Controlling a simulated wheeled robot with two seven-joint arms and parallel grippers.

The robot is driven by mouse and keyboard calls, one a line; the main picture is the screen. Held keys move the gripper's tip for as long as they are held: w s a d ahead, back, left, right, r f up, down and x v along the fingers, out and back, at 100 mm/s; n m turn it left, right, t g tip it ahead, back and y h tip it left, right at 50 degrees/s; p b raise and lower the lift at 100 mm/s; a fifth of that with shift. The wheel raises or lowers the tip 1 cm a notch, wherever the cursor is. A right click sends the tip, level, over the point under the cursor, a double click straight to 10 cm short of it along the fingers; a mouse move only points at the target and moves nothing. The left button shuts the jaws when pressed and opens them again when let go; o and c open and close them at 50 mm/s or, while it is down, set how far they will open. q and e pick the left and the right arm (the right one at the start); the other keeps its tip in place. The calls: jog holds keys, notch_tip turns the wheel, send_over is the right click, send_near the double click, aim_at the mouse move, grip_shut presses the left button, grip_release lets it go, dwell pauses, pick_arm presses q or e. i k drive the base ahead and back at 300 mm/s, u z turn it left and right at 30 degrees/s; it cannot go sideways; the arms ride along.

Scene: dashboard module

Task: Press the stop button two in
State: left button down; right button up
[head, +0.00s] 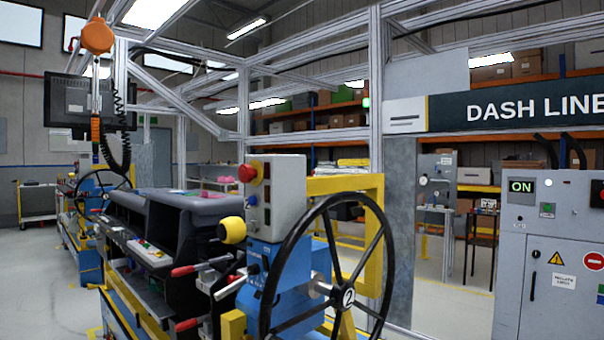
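A red mushroom-head button (247,173) on a yellow base sticks out from the upper part of a grey control box (281,195), on its left-facing side. Smaller blue and dark controls sit below it on the same face. The box stands above a blue housing (262,262) with a black handwheel (337,210) whose hub is marked 2. The handwheel stands just in front and to the right of the box. The red button is unobstructed in the head view; I cannot tell whether it is pressed in. Neither of my grippers shows in this view.
A black dashboard module (165,205) rests on the fixture left of the box. Red-handled levers (187,271) and a yellow knob (232,230) stick out below the button. A grey cabinet (549,255) stands at the right, with open floor (450,300) before it.

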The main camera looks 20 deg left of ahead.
aim_at(243, 172)
jog(key=u, duration=0.35)
jog(key=i, duration=1.05)
jog(key=u, duration=0.75)
